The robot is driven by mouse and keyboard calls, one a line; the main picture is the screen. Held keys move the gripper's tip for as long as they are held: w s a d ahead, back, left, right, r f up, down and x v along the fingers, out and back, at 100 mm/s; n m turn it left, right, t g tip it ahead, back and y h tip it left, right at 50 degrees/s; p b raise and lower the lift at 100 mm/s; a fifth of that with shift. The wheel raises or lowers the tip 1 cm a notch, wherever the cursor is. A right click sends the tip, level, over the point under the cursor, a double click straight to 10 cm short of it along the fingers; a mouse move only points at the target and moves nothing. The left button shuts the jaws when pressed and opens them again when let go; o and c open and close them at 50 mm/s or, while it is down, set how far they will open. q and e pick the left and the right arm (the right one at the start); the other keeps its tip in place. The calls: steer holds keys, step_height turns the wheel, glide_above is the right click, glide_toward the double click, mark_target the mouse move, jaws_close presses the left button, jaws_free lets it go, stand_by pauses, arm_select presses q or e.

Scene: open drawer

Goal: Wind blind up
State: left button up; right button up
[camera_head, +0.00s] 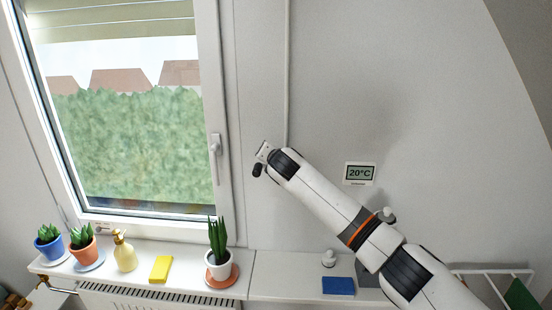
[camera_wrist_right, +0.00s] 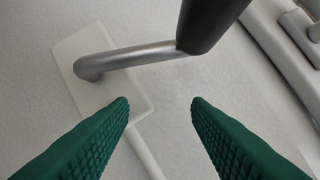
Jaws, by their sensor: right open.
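The pale slatted blind (camera_head: 120,20) hangs across the top of the window, with clear glass below it. A winding crank shows on the wall right of the window: its white wall plate (camera_head: 263,150) and dark grip (camera_head: 257,170) are beside the end of my right arm. In the right wrist view, the plate (camera_wrist_right: 75,50), metal crank arm (camera_wrist_right: 130,58) and dark grip (camera_wrist_right: 207,22) are close. My right gripper (camera_wrist_right: 161,105) is open, its green fingers apart and empty, with the grip toward the upper right of the fingertips. My left gripper is out of view.
A window handle (camera_head: 215,150) sticks out left of the crank. A thermostat display (camera_head: 359,173) is on the wall.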

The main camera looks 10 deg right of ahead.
arm_select(q)
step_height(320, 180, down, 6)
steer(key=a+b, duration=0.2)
steer(key=b, duration=0.3)
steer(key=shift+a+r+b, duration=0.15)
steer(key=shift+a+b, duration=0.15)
arm_select(e)
steer(key=v, duration=1.2)
steer(key=shift+s+d, duration=0.25)
steer(key=shift+d, duration=0.45)
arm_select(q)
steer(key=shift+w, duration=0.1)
